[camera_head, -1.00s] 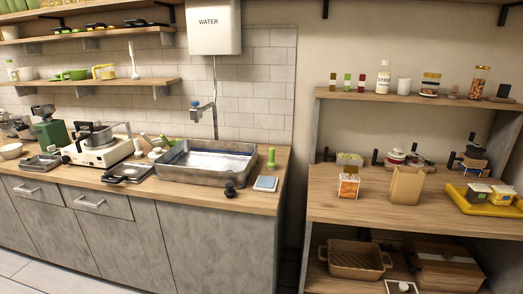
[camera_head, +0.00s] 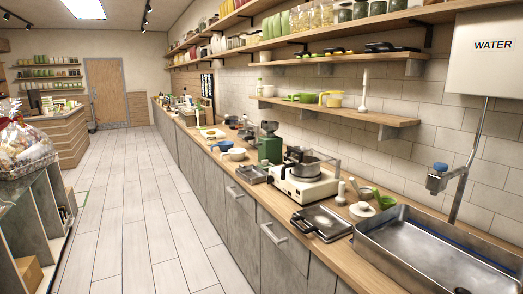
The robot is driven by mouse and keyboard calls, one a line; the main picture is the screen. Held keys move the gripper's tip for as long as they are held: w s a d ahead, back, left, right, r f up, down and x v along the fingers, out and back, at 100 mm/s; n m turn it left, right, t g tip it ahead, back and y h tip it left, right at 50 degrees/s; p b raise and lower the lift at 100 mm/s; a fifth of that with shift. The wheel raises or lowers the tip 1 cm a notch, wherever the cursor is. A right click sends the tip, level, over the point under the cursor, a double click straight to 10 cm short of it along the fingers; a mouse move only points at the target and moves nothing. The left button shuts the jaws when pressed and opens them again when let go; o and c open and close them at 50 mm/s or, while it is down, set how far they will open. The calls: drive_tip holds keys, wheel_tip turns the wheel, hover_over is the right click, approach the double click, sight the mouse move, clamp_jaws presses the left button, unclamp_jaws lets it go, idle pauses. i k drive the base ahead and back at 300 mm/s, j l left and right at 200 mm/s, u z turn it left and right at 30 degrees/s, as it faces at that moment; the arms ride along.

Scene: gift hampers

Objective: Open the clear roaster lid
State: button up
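I cannot make out a roaster with a clear lid in this view; the appliances far down the counter are too small to tell apart. A green machine with a dark top (camera_head: 269,146) stands on the long wooden counter (camera_head: 252,192). A white portable stove (camera_head: 304,186) with a metal pot (camera_head: 304,168) on it stands nearer. My gripper is not in view.
A metal sink (camera_head: 400,262) is at the right front. A blue bowl (camera_head: 221,145) and a white bowl (camera_head: 236,155) sit farther along the counter. The tiled aisle (camera_head: 130,215) is clear. A wrapped hamper (camera_head: 22,150) stands at the left on a shelf unit.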

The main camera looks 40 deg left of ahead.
sight(289, 149)
drive_tip(key=i+j+u, duration=0.1)
drive_tip(key=u, duration=0.3)
drive_tip(key=i+u, duration=0.55)
drive_tip(key=u, duration=0.2)
drive_tip(key=i+j+u, duration=0.15)
drive_tip(key=i, duration=0.5)
